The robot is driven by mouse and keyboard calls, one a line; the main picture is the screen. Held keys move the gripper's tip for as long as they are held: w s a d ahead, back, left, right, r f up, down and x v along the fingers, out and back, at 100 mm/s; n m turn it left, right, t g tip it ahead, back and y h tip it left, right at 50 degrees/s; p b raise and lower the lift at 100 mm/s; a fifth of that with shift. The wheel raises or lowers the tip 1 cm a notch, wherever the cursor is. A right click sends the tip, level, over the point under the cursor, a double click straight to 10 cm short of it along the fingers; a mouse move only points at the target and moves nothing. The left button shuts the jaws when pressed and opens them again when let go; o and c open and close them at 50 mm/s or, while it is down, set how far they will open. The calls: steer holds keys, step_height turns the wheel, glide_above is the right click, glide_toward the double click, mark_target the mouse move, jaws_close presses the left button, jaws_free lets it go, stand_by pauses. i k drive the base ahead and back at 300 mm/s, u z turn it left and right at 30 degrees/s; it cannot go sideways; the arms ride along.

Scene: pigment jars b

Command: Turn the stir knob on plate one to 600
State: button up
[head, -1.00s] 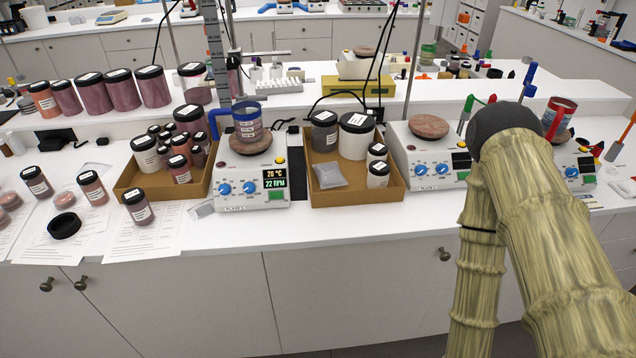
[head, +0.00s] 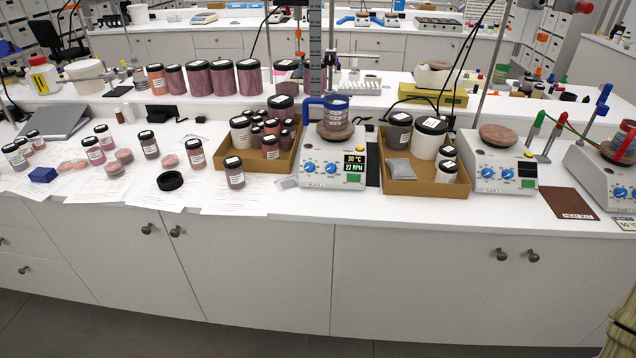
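The lit stirring hot plate (head: 337,151) stands near the middle of the bench between two cardboard trays. Its display (head: 354,168) reads 20 °C and 22 RPM. It has a left blue knob (head: 309,167) and a right blue knob (head: 331,168); which one is stir is too small to read. Its front label is also too small to read surely. A glass beaker (head: 337,112) sits on its round top. A second plate (head: 482,160) with a dark display stands to the right, and a third (head: 594,170) at the right edge. My gripper is out of view.
A left cardboard tray (head: 262,162) and a right cardboard tray (head: 424,186) with jars flank the lit plate. Jars and papers cover the bench's left. A brown heat mat (head: 568,203) lies at right. The bench's front edge before the plate is clear.

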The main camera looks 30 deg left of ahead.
mark_target(331, 168)
steer(key=k, duration=0.2)
steer(key=u, duration=0.85)
